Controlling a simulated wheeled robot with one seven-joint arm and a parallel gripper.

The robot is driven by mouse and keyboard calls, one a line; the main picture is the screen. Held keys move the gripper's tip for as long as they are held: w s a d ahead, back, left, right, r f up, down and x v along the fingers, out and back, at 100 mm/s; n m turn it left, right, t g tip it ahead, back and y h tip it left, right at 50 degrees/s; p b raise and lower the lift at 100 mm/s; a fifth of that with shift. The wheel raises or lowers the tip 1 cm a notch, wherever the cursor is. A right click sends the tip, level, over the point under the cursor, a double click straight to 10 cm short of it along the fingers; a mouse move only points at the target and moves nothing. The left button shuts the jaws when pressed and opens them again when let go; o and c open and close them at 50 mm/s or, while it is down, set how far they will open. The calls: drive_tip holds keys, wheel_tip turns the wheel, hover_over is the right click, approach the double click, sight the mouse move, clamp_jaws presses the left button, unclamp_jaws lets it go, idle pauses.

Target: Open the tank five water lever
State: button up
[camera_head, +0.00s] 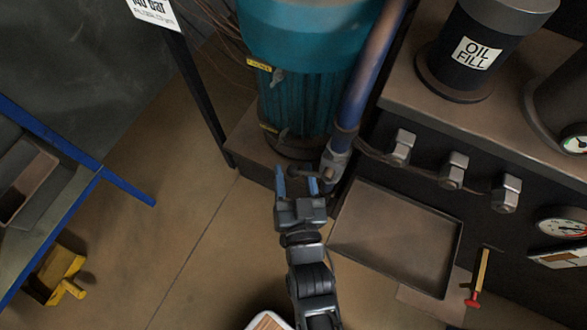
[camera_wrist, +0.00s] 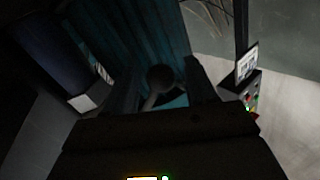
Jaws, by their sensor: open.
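A teal ribbed tank (camera_head: 300,100) stands at the top centre in the head view, with small yellow tags too small to read. In the wrist view, the round knob (camera_wrist: 160,77) shows between the two dark fingers. Whether the fingers touch the knob cannot be told. I cannot read which tank is number five.
A shallow metal tray (camera_head: 395,235) lies right of my gripper. Several hex fittings (camera_head: 453,170) line the dark unit at right. A red-and-yellow handle (camera_head: 479,275) is at lower right. A blue-framed table (camera_head: 50,170) stands at left. The floor (camera_head: 180,215) between is clear.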

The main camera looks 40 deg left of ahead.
drive_tip(key=shift+w+a, duration=0.45)
drive_tip(key=shift+a, duration=0.05)
drive_tip(key=shift+c, duration=0.4)
clamp_jaws()
